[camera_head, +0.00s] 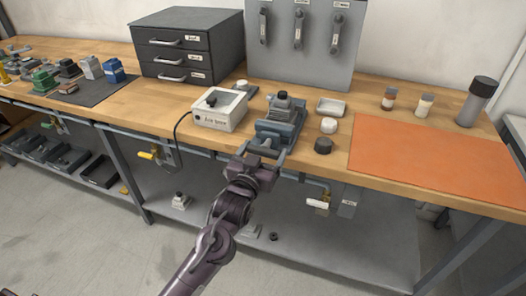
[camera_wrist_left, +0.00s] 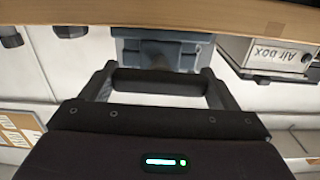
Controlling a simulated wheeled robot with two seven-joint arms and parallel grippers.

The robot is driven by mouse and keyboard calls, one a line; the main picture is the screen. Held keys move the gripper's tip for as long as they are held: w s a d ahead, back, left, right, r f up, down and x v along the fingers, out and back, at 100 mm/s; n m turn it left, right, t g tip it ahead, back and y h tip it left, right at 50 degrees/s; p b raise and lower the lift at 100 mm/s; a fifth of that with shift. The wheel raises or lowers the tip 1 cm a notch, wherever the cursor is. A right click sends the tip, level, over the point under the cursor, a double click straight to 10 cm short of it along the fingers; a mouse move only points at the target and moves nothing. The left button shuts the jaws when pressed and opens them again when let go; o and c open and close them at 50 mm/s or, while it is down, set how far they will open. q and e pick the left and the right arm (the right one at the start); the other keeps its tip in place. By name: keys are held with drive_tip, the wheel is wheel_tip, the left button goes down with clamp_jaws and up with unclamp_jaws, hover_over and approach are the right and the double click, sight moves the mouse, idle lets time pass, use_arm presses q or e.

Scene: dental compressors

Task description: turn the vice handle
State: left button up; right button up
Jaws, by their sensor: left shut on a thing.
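The blue-grey vice (camera_head: 277,127) stands at the front edge of the wooden bench, with a dark part on top of it. Its dark handle bar (camera_wrist_left: 158,82) lies crosswise between the fingers of my left gripper (camera_head: 262,153) in the left wrist view. The fingers are shut on the two ends of the bar. The vice body (camera_wrist_left: 160,50) shows behind the bar, upside down. In the head view my gripper mostly hides the handle. My right gripper is in neither view.
A white air box (camera_head: 220,109) with a black cable stands left of the vice; a black round piece (camera_head: 323,145) and a white one (camera_head: 329,125) stand right. An orange mat (camera_head: 440,155) covers the bench's right. Yellow-handled valves (camera_head: 147,155) hang under the front edge.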

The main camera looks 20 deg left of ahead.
use_arm(q)
drive_tip(key=shift+r+m+p, duration=0.15)
drive_tip(key=shift+m+p, duration=0.7)
drive_tip(key=shift+m, duration=0.05)
drive_tip(key=m+p, duration=0.2)
drive_tip(key=shift+m, duration=0.3)
drive_tip(key=m+p, duration=0.2)
drive_tip(key=m, duration=0.1)
drive_tip(key=shift+m+p, duration=0.3)
drive_tip(key=shift+p, duration=0.1)
drive_tip(key=m+p, duration=0.4)
drive_tip(key=m, duration=0.2)
drive_tip(key=m+p, duration=0.2)
drive_tip(key=m, duration=0.2)
drive_tip(key=shift+m+p, duration=0.4)
drive_tip(key=m+p, duration=0.2)
drive_tip(key=m, duration=0.1)
drive_tip(key=shift+m, duration=0.3)
drive_tip(key=m+p, duration=0.2)
drive_tip(key=m, duration=0.2)
drive_tip(key=shift+m+p, duration=0.7)
drive_tip(key=shift+m, duration=0.9)
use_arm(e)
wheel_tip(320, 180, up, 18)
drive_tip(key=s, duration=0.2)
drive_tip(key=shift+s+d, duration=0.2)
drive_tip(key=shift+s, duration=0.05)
use_arm(q)
drive_tip(key=shift+f, duration=0.2)
